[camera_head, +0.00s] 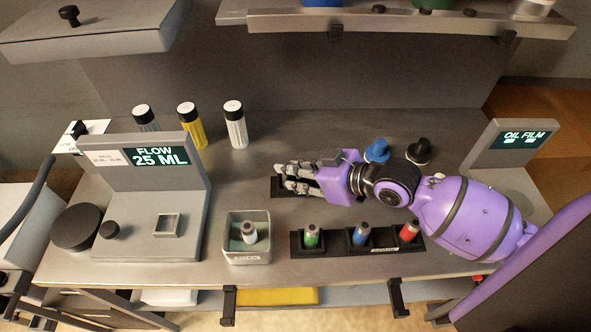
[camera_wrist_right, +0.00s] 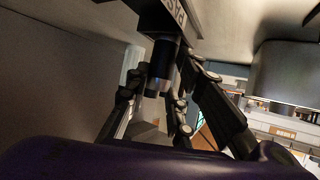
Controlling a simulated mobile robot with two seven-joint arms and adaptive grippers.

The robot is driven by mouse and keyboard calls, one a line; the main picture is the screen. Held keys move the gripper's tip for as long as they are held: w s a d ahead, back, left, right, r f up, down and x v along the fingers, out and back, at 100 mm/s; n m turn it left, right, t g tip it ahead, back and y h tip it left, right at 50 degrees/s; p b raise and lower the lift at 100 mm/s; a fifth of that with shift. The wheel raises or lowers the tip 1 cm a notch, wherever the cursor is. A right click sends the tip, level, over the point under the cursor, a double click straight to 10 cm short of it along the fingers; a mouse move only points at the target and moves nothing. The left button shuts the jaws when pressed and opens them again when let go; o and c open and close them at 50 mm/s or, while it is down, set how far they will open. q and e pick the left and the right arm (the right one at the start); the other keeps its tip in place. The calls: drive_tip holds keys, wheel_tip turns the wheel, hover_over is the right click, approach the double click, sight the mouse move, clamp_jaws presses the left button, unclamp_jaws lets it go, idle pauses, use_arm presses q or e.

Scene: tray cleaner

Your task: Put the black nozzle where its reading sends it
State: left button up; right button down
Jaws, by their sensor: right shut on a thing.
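My right gripper (camera_head: 290,180) is at the small black rack (camera_head: 275,187) behind the row of coloured nozzles. In the right wrist view the gripper (camera_wrist_right: 160,100) is shut on the black nozzle (camera_wrist_right: 162,62), a dark cylinder. One end of the nozzle meets the dark rack, whose label reads PASS; I cannot tell how deep it sits. In the head view the fingers hide the nozzle. The flow station (camera_head: 188,215) displays 25 ML, beside a small pass-range card that appears to read 20 ML - 30 ML. My left gripper is not in view.
A grey bin (camera_head: 264,257) holds a pale nozzle (camera_head: 249,232). A front rack (camera_head: 335,251) holds green, blue and red nozzles. Bottles (camera_head: 236,125) stand behind. The OIL FILM station (camera_head: 520,137) is at right. Blue (camera_head: 377,151) and black (camera_head: 419,151) capped items stand behind my arm.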

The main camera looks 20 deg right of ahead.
drive_tip(key=shift+f, duration=0.15)
drive_tip(key=c, duration=1.5)
unclamp_jaws()
